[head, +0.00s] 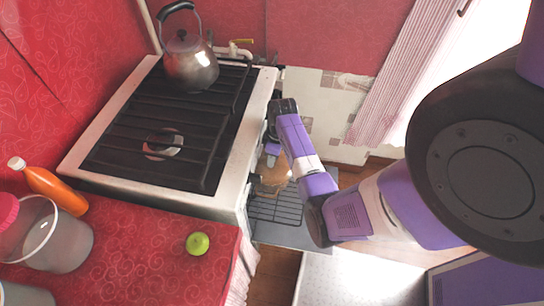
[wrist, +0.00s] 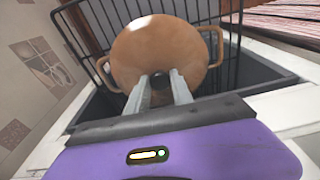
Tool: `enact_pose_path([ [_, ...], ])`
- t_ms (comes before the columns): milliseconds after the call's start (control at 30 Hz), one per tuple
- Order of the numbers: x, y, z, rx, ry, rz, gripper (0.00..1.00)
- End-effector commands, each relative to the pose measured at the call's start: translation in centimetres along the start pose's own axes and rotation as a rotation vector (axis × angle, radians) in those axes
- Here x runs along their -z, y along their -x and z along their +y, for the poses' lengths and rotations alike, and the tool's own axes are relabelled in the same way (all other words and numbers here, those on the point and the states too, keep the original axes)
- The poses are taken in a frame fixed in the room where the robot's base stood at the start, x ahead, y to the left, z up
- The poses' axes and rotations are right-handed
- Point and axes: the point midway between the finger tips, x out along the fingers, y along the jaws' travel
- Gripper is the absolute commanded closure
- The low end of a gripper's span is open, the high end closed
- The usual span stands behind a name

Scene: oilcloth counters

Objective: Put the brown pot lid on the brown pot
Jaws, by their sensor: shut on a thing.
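The brown pot lid (wrist: 160,45) is a round, smooth brown disc in the middle of the wrist view. My gripper (wrist: 161,78) is shut on its dark knob, with a finger on each side. The brown pot (wrist: 216,47) is mostly hidden beneath the lid; its two loop handles show to the left and right. I cannot tell whether the lid rests on the rim or is slightly above it. In the head view my gripper (head: 272,152) reaches down beside the stove, and a small brown part of the pot and lid shows below it.
A dark wire rack (head: 275,209) lies at the open oven, under the stove (head: 215,185). A kettle (head: 190,70) stands on the burners. An orange bottle (head: 52,187), a clear jar (head: 62,245) and a green apple (head: 198,243) are on the red counter (head: 140,260).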

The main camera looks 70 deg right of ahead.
Motion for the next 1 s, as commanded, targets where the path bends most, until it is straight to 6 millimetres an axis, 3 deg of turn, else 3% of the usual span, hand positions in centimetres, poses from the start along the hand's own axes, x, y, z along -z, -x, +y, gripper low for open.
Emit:
enact_pose_path([
  [867,-0.13,-0.64,-0.03,0.001,0.000,0.000,1.00],
  [900,-0.13,-0.64,-0.03,0.000,0.000,0.000,0.65],
  [1000,-0.13,-0.63,-0.02,0.000,0.000,0.000,0.47],
])
